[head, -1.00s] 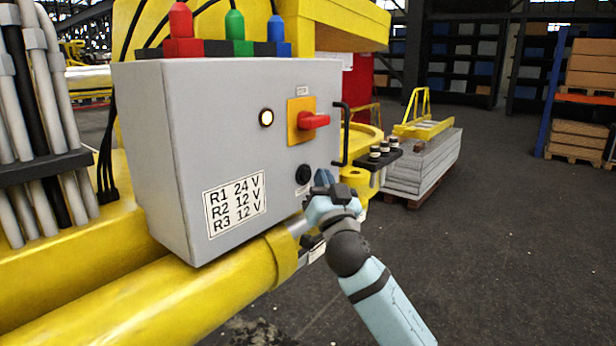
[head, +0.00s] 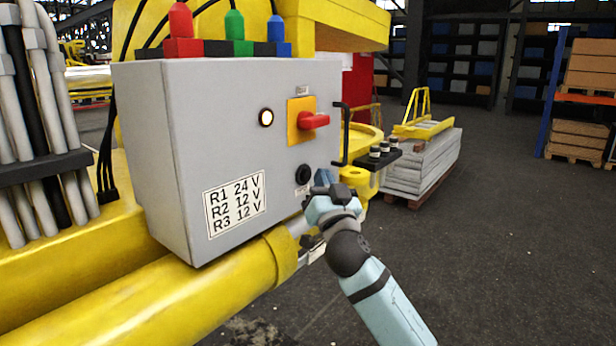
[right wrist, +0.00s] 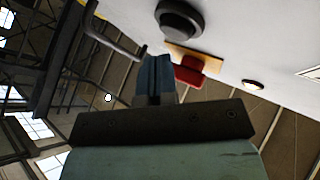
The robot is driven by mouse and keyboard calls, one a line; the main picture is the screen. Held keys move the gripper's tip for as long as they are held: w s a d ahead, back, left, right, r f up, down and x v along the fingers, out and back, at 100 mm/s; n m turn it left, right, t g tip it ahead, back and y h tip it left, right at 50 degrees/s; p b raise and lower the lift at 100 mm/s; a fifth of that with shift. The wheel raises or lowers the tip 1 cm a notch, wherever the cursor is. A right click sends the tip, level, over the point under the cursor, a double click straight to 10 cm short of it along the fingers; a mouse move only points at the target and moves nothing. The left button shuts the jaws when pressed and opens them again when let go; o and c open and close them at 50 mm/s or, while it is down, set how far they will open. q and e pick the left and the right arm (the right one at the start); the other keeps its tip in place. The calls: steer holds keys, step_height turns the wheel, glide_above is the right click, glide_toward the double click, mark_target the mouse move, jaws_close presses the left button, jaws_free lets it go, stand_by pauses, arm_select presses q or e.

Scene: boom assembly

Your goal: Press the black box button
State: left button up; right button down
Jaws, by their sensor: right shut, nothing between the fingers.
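The grey control box (head: 240,130) carries a round black button (head: 303,174) low on its right-hand face, below a red rotary switch (head: 313,121) on a yellow plate. The black button (right wrist: 180,18) also shows at the top of the right wrist view, with the red switch (right wrist: 190,72) beyond it. My right gripper (head: 322,178) is just right of the button in the head view. Its fingers (right wrist: 155,75) are shut and empty, and appear apart from the button. The left gripper is not in view.
A lit round lamp (head: 266,118) and a voltage label (head: 235,204) are on the same face. A black handle (head: 342,135) sticks out at the box's right edge. A yellow tube (head: 150,300) runs below the box.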

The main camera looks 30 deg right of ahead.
steer(key=shift+w+a, duration=0.2)
steer(key=shift+w, duration=0.2)
steer(key=shift+w+a+b, duration=0.15)
steer(key=shift+w+b, duration=0.25)
stand_by(0.7)
stand_by(0.3)
steer(key=shift+s+d, duration=0.35)
steer(key=shift+s, duration=0.5)
steer(key=s, duration=0.1)
steer(key=s+d, duration=0.1)
steer(key=s, duration=0.1)
steer(key=s+d, duration=0.1)
steer(key=shift+s+p, duration=0.3)
steer(key=shift+p, duration=0.1)
stand_by(0.5)
